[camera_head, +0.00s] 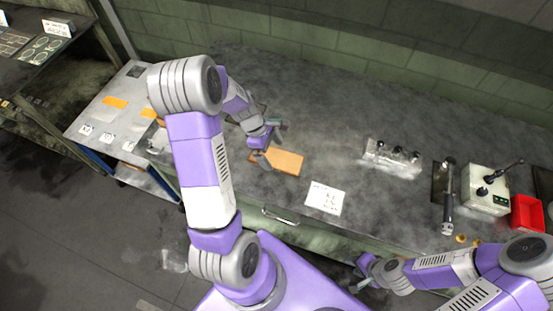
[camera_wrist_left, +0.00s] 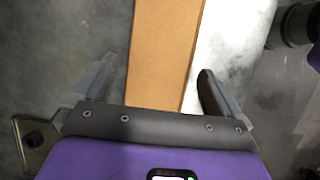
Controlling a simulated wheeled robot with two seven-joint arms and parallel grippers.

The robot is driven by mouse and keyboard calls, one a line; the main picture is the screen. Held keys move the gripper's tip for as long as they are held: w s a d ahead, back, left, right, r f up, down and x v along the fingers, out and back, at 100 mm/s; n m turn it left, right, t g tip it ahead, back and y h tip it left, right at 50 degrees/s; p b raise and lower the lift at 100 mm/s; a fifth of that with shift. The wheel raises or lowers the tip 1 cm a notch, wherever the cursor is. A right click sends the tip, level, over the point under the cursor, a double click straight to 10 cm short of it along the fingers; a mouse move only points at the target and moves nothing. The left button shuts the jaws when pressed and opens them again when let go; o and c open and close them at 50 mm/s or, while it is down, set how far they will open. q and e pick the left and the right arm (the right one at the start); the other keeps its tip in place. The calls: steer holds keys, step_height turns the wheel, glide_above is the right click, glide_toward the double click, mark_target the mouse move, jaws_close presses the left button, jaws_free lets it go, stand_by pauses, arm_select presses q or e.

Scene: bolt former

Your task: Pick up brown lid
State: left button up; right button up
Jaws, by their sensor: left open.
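The brown lid (camera_head: 284,161) is a flat, orange-brown rectangle on the grey workbench in the head view. My left gripper (camera_head: 267,145) is at its left end and partly hides that end. In the left wrist view, the lid (camera_wrist_left: 163,45) runs lengthwise between the two open fingers of my left gripper (camera_wrist_left: 157,70), with gaps on both sides. I cannot tell whether the fingers touch it. My right gripper (camera_head: 364,272) is low in the head view, beside the bench front, away from the lid; its finger opening is unclear.
A white paper (camera_head: 325,198) lies right of the lid. Farther right are a metal block with knobs (camera_head: 392,157), a dark lever (camera_head: 447,195), a control box (camera_head: 487,188) and a red bin (camera_head: 527,213). The bench behind the lid is clear.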

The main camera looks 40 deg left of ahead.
mark_target(276, 159)
arm_select(q)
steer(key=shift+x, duration=1.15)
steer(key=shift+a, duration=0.1)
steer(key=c, duration=0.9)
